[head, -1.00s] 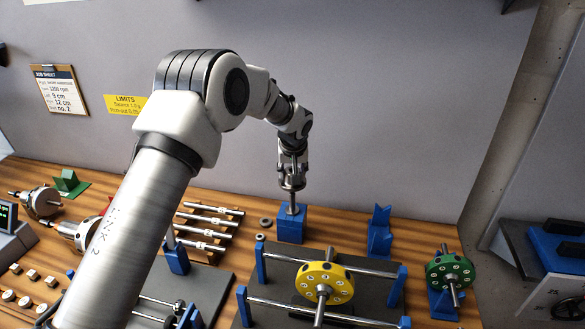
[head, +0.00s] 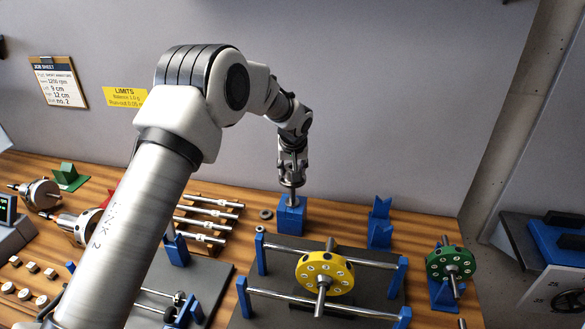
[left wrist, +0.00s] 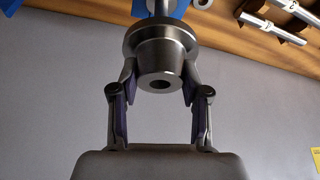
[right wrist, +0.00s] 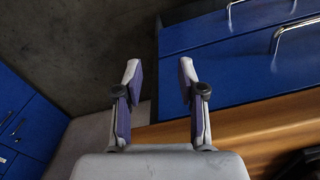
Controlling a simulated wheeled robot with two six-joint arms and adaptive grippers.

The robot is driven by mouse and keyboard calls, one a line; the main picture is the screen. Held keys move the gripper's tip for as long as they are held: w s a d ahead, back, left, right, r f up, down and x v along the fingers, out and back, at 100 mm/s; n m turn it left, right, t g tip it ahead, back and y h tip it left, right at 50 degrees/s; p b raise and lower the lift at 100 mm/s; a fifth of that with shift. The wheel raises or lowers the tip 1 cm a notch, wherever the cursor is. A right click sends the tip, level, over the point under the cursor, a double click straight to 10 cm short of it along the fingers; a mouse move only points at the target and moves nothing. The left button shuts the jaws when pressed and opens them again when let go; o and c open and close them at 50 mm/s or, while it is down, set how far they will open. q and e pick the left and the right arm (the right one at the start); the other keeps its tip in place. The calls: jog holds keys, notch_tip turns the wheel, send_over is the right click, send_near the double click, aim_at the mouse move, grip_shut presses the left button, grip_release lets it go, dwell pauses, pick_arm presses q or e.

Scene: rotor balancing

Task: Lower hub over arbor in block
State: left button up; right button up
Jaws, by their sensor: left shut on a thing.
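My left gripper (head: 292,172) points down above the blue block (head: 291,215) at the back of the bench. In the left wrist view the left gripper (left wrist: 159,85) is shut on the grey metal hub (left wrist: 160,50), a tapered piece with a wider flange and a dark bore at its near end. The arbor (left wrist: 159,7) is a thin bright rod beyond the flange, in line with the hub, with the blue block (left wrist: 180,7) behind it. I cannot tell whether the arbor tip is inside the hub. My right gripper (right wrist: 159,80) is open and empty, away from the block.
A yellow disc (head: 325,273) rests on the rails of a stand in front of the block. An empty blue V-stand (head: 380,225) and a green disc (head: 450,264) are to the right. Several numbered shafts (head: 205,222) lie to the left, with a small ring (head: 266,214) beside the block.

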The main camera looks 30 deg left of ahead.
aim_at(292, 190)
pick_arm(q)
jog(key=shift+f+b, duration=2.5)
jog(key=shift+f, duration=1.3)
jog(key=o, duration=1.2)
jog(key=shift+o, duration=0.8)
jog(key=shift+f, duration=0.1)
jog(key=shift+c, duration=0.4)
notch_tip(292, 190, up, 10)
jog(key=p, duration=0.6)
jog(key=shift+p, duration=0.4)
jog(key=shift+s, duration=0.1)
